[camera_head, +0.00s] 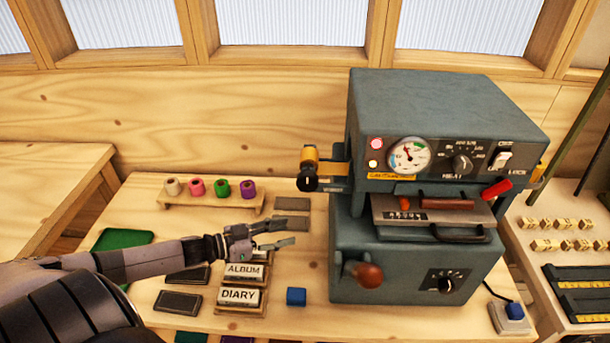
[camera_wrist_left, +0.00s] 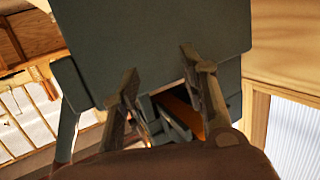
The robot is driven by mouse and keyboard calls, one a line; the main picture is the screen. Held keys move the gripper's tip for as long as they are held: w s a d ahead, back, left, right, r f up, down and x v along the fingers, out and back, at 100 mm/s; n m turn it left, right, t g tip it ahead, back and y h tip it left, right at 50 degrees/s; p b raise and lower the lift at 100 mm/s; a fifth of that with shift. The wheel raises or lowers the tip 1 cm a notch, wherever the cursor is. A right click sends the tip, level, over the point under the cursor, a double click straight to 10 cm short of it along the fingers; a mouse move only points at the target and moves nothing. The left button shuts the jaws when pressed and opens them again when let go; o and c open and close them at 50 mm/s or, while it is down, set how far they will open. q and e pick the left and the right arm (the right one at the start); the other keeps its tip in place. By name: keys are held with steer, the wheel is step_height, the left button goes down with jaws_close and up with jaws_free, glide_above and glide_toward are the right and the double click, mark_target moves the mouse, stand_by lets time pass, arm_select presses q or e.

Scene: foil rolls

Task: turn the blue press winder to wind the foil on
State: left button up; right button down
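The blue-grey press (camera_head: 445,110) stands on the table right of centre. On its left side are a gold foil roll (camera_head: 310,155) and a dark round knob (camera_head: 307,180), which looks like the winder. A gold bar runs from there to the press. My left gripper (camera_head: 289,231) is open and empty, below and left of the knob and apart from it. In the left wrist view the open fingers (camera_wrist_left: 158,72) are in front of the press's dark body (camera_wrist_left: 160,35), with an orange strip (camera_wrist_left: 180,112) showing between them. My right gripper is not in view.
A small rack (camera_head: 210,203) holds several coloured rolls behind my left arm. ALBUM and DIARY plates (camera_head: 240,297) lie below the gripper. A blue cube (camera_head: 296,296) sits near the press. A brown ball handle (camera_head: 367,275) sticks out from the press's lower front.

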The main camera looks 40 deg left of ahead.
arm_select(q)
steer(key=a+r+m+g+h, duration=0.1)
steer(key=a+r+m+h, duration=0.15)
steer(key=a+r, duration=0.35)
steer(key=m+g+h, duration=0.3)
steer(key=g+h, duration=0.1)
steer(key=h, duration=0.1)
glide_toward(299, 176)
steer(key=shift+t+y, duration=0.25)
steer(key=shift+t, duration=0.15)
steer(key=p+x, duration=0.6)
steer(key=x, duration=0.4)
steer(key=shift+s+d, duration=0.15)
steer(key=shift+d, duration=0.05)
steer(key=shift+w+d+f, duration=0.15)
steer(key=shift+w+d, duration=0.15)
steer(key=shift+d, duration=0.25)
steer(key=shift+c, duration=0.4)
jaws_close()
